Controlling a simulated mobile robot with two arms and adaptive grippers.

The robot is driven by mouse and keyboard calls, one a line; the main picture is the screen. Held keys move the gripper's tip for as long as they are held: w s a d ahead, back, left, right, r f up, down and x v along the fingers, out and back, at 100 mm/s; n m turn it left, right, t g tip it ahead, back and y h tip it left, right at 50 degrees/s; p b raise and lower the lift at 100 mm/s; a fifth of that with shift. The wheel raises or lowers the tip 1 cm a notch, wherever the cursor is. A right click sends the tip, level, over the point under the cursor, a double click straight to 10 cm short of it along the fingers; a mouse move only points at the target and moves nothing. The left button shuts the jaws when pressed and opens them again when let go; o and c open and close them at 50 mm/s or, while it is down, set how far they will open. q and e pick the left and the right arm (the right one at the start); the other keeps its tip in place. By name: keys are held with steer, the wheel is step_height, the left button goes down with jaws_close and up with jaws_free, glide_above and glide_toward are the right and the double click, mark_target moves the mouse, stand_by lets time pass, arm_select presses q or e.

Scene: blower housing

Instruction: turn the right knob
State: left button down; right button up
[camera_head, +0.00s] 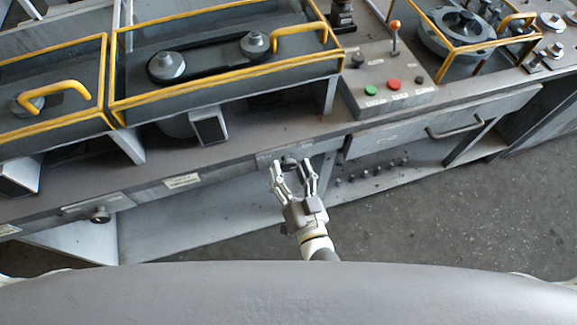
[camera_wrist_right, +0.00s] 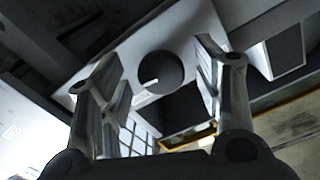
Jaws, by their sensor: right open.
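The right knob (camera_head: 289,162) is a small dark round knob on the front panel under the bench edge. In the right wrist view the knob (camera_wrist_right: 161,70) is a dark disc with a short white mark at its lower left, on a pale plate. My right gripper (camera_head: 291,169) is open, its fingertips close to the panel on either side of the knob. In the wrist view the fingers stand left and right of the knob with gaps, and no contact shows. My left gripper is not in view.
Another knob (camera_head: 100,214) is on the panel at the left. A control box (camera_head: 388,88) with green and red buttons stands on the bench. A drawer handle (camera_head: 455,130) sticks out at the right. Yellow guard rails (camera_head: 220,68) frame the machinery above. Bare floor (camera_head: 430,215) lies below.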

steer(key=v, duration=1)
steer(key=shift+s, duration=0.4)
steer(key=shift+d, duration=0.1)
steer(key=s+d+f+n+g+h, duration=0.1)
steer(key=s+d+f+g, duration=0.15)
steer(key=f, duration=0.75)
steer(key=s+d+f+n+g, duration=0.1)
steer(key=s+d+f+g, duration=0.15)
steer(key=f, duration=0.65)
steer(key=s+d+f+n+g+h, duration=0.15)
steer(key=f+g, duration=0.25)
steer(key=f, duration=0.6)
steer(key=s+d+f+g+h, duration=0.3)
steer(key=s+d+f+g, duration=0.4)
steer(key=s+d+f, duration=0.6)
steer(key=s+f, duration=0.1)
steer(key=s, duration=0.1)
steer(key=shift+s+d, duration=0.3)
steer(key=shift+s, duration=0.1)
steer(key=shift+r, duration=0.1)
